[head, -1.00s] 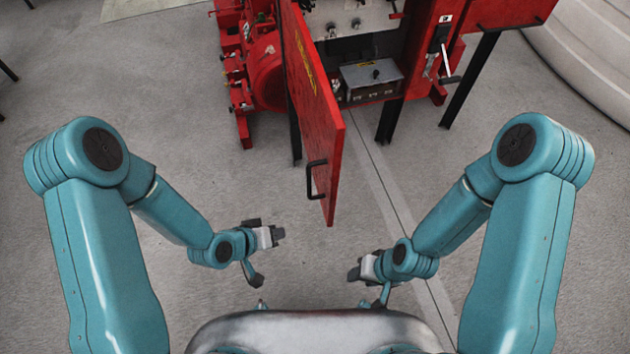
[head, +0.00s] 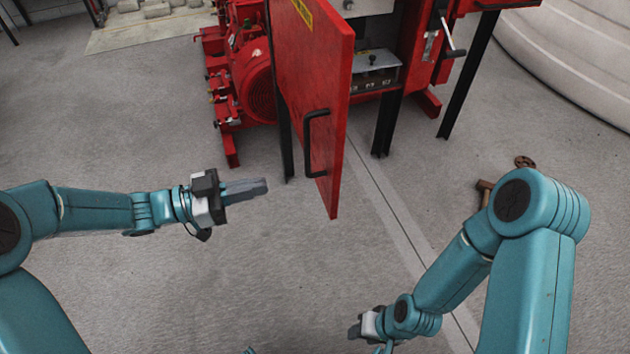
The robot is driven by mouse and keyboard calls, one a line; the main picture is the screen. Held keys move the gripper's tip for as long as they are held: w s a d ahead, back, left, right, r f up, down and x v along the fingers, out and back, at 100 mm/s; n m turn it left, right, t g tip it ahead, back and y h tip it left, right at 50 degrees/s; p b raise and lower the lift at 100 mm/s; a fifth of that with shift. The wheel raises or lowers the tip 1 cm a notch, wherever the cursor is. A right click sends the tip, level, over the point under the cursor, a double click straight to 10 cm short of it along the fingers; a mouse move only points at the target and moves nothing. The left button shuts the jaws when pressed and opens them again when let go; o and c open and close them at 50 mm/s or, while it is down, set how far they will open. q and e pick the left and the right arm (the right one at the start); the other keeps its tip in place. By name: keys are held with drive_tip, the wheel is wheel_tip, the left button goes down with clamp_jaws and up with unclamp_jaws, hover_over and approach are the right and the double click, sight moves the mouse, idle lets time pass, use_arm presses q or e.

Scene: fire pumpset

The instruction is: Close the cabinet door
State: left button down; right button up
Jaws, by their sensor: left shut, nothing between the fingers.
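The red cabinet door (head: 318,75) stands open, swung out toward me, with a black handle (head: 309,143) on its face near the free edge. The red cabinet (head: 415,60) behind it shows its inside to the right of the door. My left gripper (head: 262,188) is shut and empty, pointing right. It is left of the door's lower part, apart from it in the picture. My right gripper (head: 354,332) is low in the picture, well below the door; its fingers are too small and partly hidden to tell their state.
A red pump machine (head: 250,85) stands left of the door. Black legs (head: 388,122) hold the cabinet up. A hammer (head: 484,190) and a small brown wheel (head: 524,162) lie on the floor at right. A large white rounded shape (head: 575,55) is at the upper right. Floor before the door is clear.

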sight(331, 171)
use_arm(q)
drive_tip(key=b+x, duration=0.2)
drive_tip(key=x, duration=1)
drive_tip(key=shift+d+f+b, duration=0.15)
drive_tip(key=shift+d+b, duration=0.05)
drive_tip(key=shift+b, duration=0.15)
drive_tip(key=shift+d, duration=0.1)
